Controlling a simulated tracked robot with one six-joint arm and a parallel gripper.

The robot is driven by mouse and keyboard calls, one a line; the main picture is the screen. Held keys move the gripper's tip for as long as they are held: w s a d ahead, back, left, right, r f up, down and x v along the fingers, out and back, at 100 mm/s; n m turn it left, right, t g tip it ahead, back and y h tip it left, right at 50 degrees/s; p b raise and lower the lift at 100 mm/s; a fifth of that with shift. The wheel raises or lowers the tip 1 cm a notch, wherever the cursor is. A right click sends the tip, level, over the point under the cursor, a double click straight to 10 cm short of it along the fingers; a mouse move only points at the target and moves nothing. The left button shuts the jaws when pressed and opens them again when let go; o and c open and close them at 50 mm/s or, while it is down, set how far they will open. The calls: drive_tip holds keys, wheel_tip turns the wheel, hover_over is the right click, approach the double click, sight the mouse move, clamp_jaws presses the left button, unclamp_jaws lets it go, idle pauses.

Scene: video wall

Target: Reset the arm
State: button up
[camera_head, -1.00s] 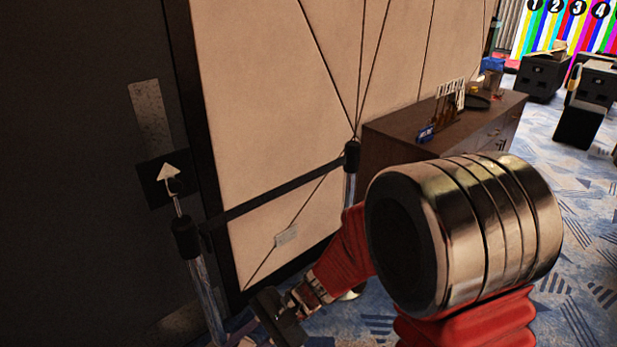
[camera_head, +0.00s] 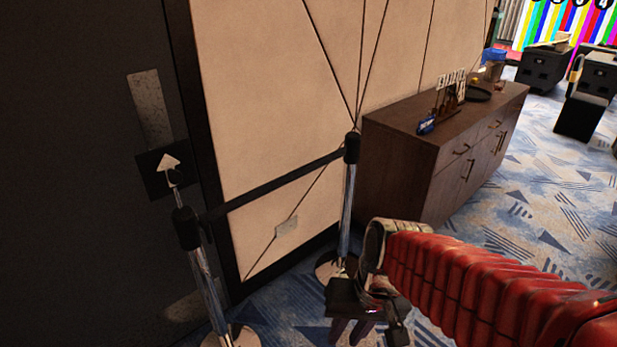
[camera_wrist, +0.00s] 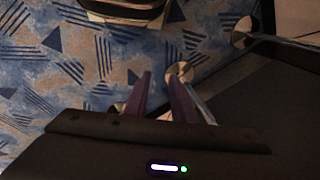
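My red, ribbed arm (camera_head: 470,285) comes in from the lower right of the head view and is bent downward at its metal wrist. My gripper (camera_head: 349,334) hangs below the dark wrist block, close to the foot of the right barrier post. In the wrist view, the two purple fingers of my gripper (camera_wrist: 160,78) are apart, with carpet showing between them and nothing held. The fingertips point down toward the floor.
A belt barrier (camera_head: 280,186) runs between two posts, a left post (camera_head: 207,285) and a right post (camera_head: 347,205), before the wall. A brown cabinet (camera_head: 440,165) stands behind. Black units (camera_head: 542,70) stand far right. Open blue carpet (camera_head: 545,200) lies right of the cabinet.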

drive_tip(key=s+d+r+t+h, duration=0.1)
drive_tip(key=d+r+t+h, duration=0.1)
drive_tip(key=d+r+t, duration=0.3)
drive_tip(key=d+r, duration=0.3)
drive_tip(key=r, duration=0.2)
drive_tip(key=shift+s+d+r, duration=0.2)
drive_tip(key=shift+s+d, duration=0.1)
drive_tip(key=shift+d, duration=0.1)
idle(1.0)
